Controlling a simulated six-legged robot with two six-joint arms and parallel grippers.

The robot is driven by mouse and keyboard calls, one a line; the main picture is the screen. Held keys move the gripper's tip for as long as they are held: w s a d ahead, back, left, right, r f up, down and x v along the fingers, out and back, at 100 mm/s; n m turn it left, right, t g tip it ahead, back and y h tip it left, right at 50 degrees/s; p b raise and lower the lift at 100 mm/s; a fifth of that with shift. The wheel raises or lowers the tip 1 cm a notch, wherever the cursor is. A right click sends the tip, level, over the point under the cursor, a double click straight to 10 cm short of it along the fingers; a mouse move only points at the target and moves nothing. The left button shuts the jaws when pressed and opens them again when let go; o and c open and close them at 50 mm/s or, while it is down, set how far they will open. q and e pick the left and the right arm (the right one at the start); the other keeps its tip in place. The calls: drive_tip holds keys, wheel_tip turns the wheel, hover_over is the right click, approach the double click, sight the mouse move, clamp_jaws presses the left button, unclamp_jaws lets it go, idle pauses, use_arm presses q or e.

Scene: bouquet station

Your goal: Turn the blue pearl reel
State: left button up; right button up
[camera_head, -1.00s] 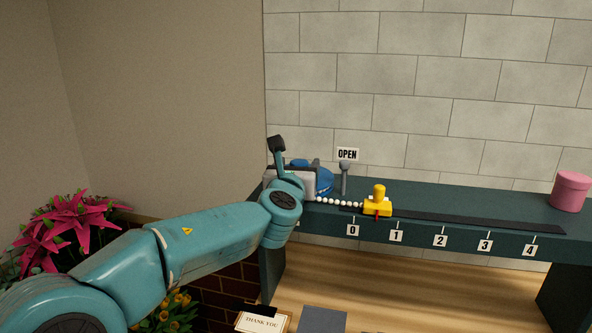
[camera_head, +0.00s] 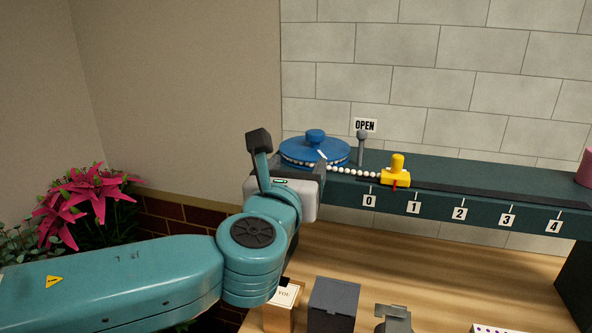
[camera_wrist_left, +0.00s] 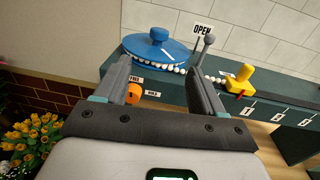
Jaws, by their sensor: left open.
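The blue pearl reel (camera_head: 315,151) is a round blue disc with a knob on top, lying flat at the left end of the green shelf. White pearls run from it to the right, to a yellow slider (camera_head: 396,172) with a red pointer near mark 0. My left gripper (camera_wrist_left: 163,80) is open and empty. In the left wrist view the reel (camera_wrist_left: 152,50) lies beyond its two fingers, apart from them. In the head view the gripper's wrist is in front of and below the reel, and its fingers are mostly hidden. My right gripper is not in view.
A grey lever (camera_head: 362,147) under an OPEN sign (camera_head: 365,125) stands right of the reel. A pink container (camera_head: 584,168) is at the shelf's right end. Below are a dark box (camera_head: 332,305) and a card (camera_head: 284,297). Pink flowers (camera_head: 88,195) stand at left.

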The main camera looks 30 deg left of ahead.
use_arm(q)
drive_tip(key=p, duration=0.3)
approach(314, 137)
drive_tip(key=x, duration=1)
drive_tip(key=shift+r, duration=0.1)
drive_tip(key=c, duration=1.3)
